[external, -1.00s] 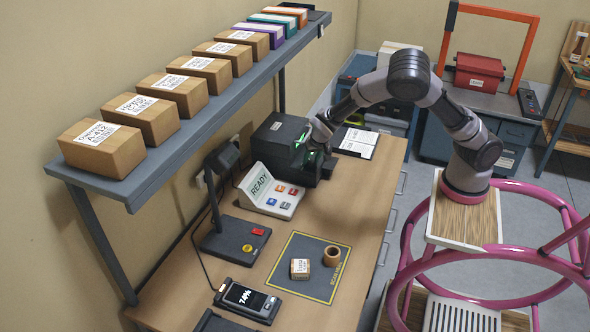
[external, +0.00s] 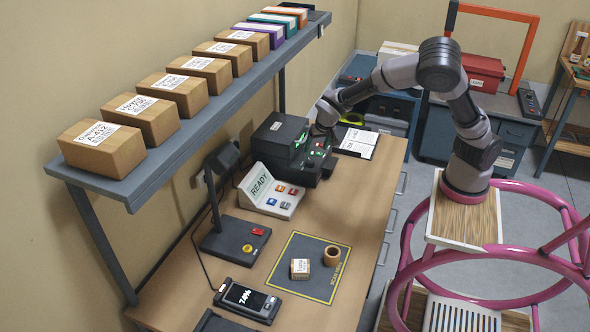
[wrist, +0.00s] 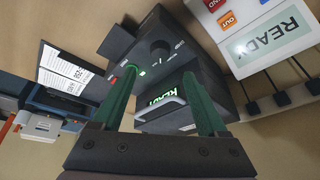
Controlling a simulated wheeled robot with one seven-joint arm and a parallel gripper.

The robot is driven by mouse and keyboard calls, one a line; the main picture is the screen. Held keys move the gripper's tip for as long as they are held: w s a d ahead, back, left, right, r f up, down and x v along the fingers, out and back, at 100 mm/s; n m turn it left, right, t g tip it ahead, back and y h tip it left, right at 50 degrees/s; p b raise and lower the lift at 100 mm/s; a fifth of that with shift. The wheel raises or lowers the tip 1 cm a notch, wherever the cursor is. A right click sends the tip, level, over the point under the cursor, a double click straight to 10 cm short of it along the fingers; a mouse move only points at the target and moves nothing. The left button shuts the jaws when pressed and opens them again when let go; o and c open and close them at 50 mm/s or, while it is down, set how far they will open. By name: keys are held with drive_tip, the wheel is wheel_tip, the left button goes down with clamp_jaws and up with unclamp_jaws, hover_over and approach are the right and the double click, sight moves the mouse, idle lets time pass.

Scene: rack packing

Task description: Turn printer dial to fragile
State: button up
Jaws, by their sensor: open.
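The black label printer (external: 283,135) stands at the back of the bench, and it fills the middle of the wrist view (wrist: 205,85). Its green READY screen (wrist: 160,98) is lit. A dark round dial (wrist: 160,51) shows on its face with small pale markings beside it, too small to read. Which setting it points to, I cannot tell. My gripper (wrist: 161,74) is open and empty, its two green fingers spread in front of the printer face. In the external view my gripper (external: 321,129) is beside the printer's far right side, its fingertips not clear.
A READY console (external: 270,190) with coloured buttons stands next to the printer. A paper sheet (external: 355,142) lies to its right. A scanner stand (external: 225,235), a mat (external: 310,280) with a small box and a cup, and a handheld device (external: 248,300) are nearer. A shelf with boxes (external: 180,95) hangs above.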

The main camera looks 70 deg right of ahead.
sight(310, 160)
drive_tip(key=shift+s+a+r, duration=0.15)
drive_tip(key=shift+r, duration=0.45)
drive_tip(key=shift+w+d+g+y, duration=1.5)
drive_tip(key=shift+d+y, duration=0.3)
drive_tip(key=shift+d, duration=0.05)
drive_tip(key=shift+m, duration=0.4)
drive_tip(key=f, duration=1)
drive_tip(key=shift+w+a, duration=0.15)
drive_tip(key=shift+w, duration=0.1)
drive_tip(key=shift+r, duration=0.1)
